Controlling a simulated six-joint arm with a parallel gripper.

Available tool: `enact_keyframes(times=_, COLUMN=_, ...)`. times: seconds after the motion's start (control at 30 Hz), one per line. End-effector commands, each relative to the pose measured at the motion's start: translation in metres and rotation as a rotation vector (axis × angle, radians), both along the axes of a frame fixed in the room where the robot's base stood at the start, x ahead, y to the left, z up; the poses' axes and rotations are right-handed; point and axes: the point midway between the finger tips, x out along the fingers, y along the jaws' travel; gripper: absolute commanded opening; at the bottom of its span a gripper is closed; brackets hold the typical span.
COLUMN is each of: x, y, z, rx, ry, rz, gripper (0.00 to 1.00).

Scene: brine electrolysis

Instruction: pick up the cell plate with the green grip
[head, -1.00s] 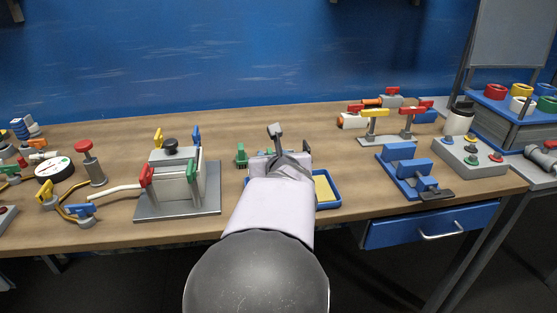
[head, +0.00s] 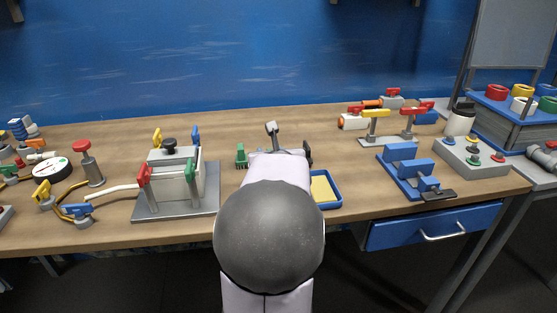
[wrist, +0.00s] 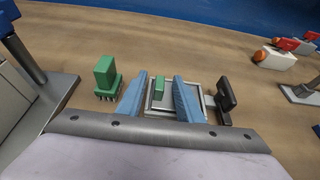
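A small green grip (wrist: 159,87) shows in the wrist view on a grey, square framed piece (wrist: 172,109), which looks like the cell plate. My gripper (wrist: 159,79) is open, with one blue finger on each side of the green grip. Gaps show between the fingers and the grip, and nothing is held. How far the fingertips are above the plate I cannot tell. In the head view my arm hides the plate and my fingers.
A green brush (wrist: 105,75) stands left of the fingers, and a black handle (wrist: 227,93) is close on the right. In the head view, the electrolysis stand (head: 178,203) is to the left, and a blue tray (head: 338,190) with a yellow pad is partly hidden by my arm.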

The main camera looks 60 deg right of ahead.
Motion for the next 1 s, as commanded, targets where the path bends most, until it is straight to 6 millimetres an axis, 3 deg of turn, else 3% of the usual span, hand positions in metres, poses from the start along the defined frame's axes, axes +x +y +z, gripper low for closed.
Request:
enact_keyframes(times=0.23, x=0.001, y=-0.001, z=0.000, rx=0.000, ry=0.000, rz=0.000, gripper=0.33)
enact_keyframes(times=0.4, x=0.001, y=-0.001, z=0.000, rx=0.000, ry=0.000, rz=0.000, gripper=0.00)
enact_keyframes(times=1.0, x=0.001, y=-0.001, z=0.012, rx=-0.002, ry=-0.001, rz=0.001, gripper=0.00)
